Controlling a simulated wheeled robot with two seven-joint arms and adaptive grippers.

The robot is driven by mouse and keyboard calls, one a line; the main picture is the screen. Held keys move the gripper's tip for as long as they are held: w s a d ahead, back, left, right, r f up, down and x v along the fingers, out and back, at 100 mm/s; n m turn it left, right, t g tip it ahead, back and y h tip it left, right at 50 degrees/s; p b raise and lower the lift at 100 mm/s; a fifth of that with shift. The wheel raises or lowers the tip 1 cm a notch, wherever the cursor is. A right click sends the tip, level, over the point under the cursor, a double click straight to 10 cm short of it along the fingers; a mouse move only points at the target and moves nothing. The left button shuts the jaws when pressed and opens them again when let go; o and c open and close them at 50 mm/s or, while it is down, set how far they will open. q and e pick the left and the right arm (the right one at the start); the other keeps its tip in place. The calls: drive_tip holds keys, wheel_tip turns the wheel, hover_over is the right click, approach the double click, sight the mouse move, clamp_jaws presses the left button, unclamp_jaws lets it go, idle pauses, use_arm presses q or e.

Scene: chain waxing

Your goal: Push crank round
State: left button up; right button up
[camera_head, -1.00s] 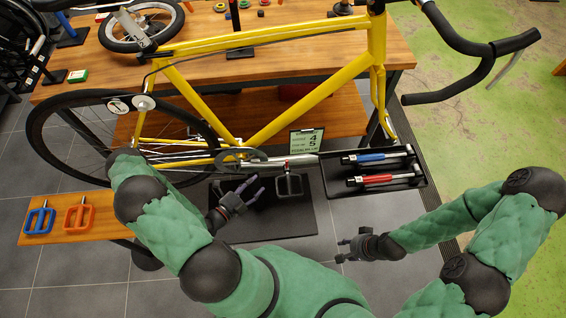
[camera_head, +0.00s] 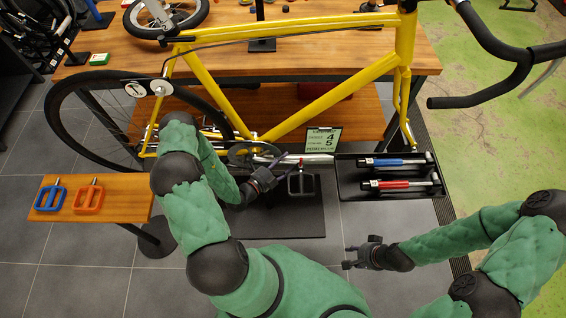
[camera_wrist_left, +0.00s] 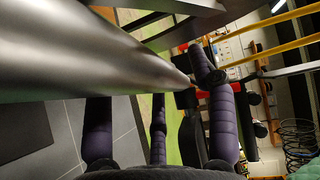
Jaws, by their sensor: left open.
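The yellow bicycle's chainring (camera_head: 253,154) and crank are low on the frame, at mid-picture in the head view. My left gripper (camera_head: 284,165) is open just left of the pedal and close to the crank; contact cannot be told. In the left wrist view, my dark purple fingers (camera_wrist_left: 165,125) are spread. A large silver bar (camera_wrist_left: 90,50) passes close in front of the camera and hides much behind it. My right gripper (camera_head: 347,256) is open and empty over the floor.
A black tray (camera_head: 390,191) with a blue-handled and a red-handled tool is right of the pedal. A small sign (camera_head: 322,139) stands behind. A wooden shelf (camera_head: 128,208) at left holds blue and orange pedals. The floor around my right gripper is clear.

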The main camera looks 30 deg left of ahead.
use_arm(q)
drive_tip(key=shift+w, duration=0.1)
clamp_jaws()
idle(0.3)
